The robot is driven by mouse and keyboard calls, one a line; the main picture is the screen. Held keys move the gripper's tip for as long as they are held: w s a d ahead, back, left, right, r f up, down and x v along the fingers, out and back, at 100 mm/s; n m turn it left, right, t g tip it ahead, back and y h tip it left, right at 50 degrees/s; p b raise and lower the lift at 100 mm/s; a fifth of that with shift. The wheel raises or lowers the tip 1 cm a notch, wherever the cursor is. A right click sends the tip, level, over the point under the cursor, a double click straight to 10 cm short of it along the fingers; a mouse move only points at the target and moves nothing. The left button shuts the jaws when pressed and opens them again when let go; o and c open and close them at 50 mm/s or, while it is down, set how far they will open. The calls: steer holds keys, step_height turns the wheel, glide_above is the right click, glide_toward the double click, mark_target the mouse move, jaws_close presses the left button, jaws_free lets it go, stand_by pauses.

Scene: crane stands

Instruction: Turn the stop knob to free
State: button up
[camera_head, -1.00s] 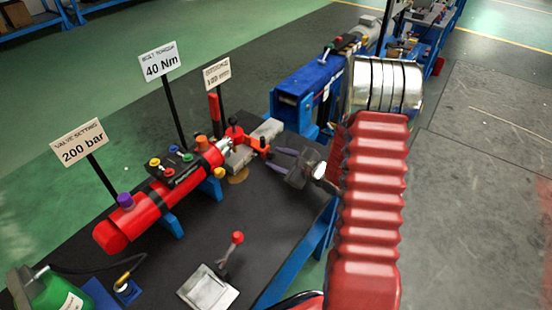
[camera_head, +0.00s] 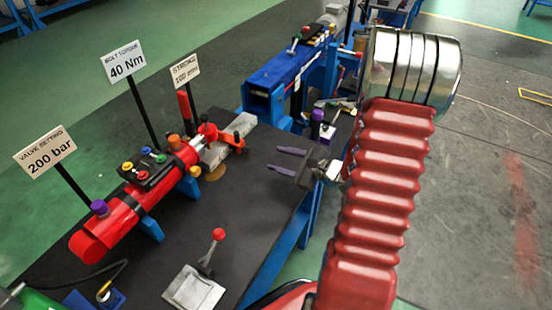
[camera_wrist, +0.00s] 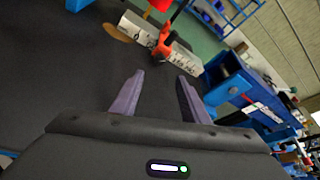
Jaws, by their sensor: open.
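A red cylinder (camera_head: 130,210) lies on blue supports on the black bench, with a pale, marked metal block (camera_head: 222,148) at its far end. A red-orange knob-like part (camera_head: 236,146) sits across this block; it also shows in the wrist view (camera_wrist: 163,46). I cannot tell for sure that it is the stop knob, nor read its setting. My gripper (camera_head: 274,159) is open and empty, its purple fingers pointing at the block from the right with a gap between. In the wrist view, my gripper (camera_wrist: 160,76) has the part ahead, beyond the fingertips.
Signs stand behind the cylinder, one reading 200 bar (camera_head: 45,152) and one 40 Nm (camera_head: 123,64). A red-tipped lever on a metal plate (camera_head: 194,288) stands nearer on the bench. A blue machine (camera_head: 280,78) stands beyond. The bench between my gripper and the block looks clear.

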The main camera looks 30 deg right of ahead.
steer(key=shift+a+r, duration=0.25)
steer(key=shift+a, duration=0.15)
steer(key=s+a+r+n+g+y, duration=0.1)
steer(key=s+a+r+n+g, duration=0.2)
steer(key=a+n, duration=0.3)
steer(key=s+a+r+n+g+y, duration=0.2)
steer(key=a+r+n, duration=0.15)
steer(key=a, duration=0.45)
steer(key=s+a+r+n+g+y, duration=0.1)
steer(key=s+a+r+n+g, duration=0.3)
steer(key=a, duration=0.3)
steer(key=s+d+r+n+t+h, duration=0.1)
steer(key=s+r+n+h, duration=0.7)
steer(key=s+n, duration=0.3)
steer(key=shift+r+n+h, duration=0.3)
steer(key=shift+r+n, duration=0.25)
steer(key=shift+n, duration=0.5)
steer(key=shift+s, duration=0.1)
steer(key=shift+c, duration=0.5)
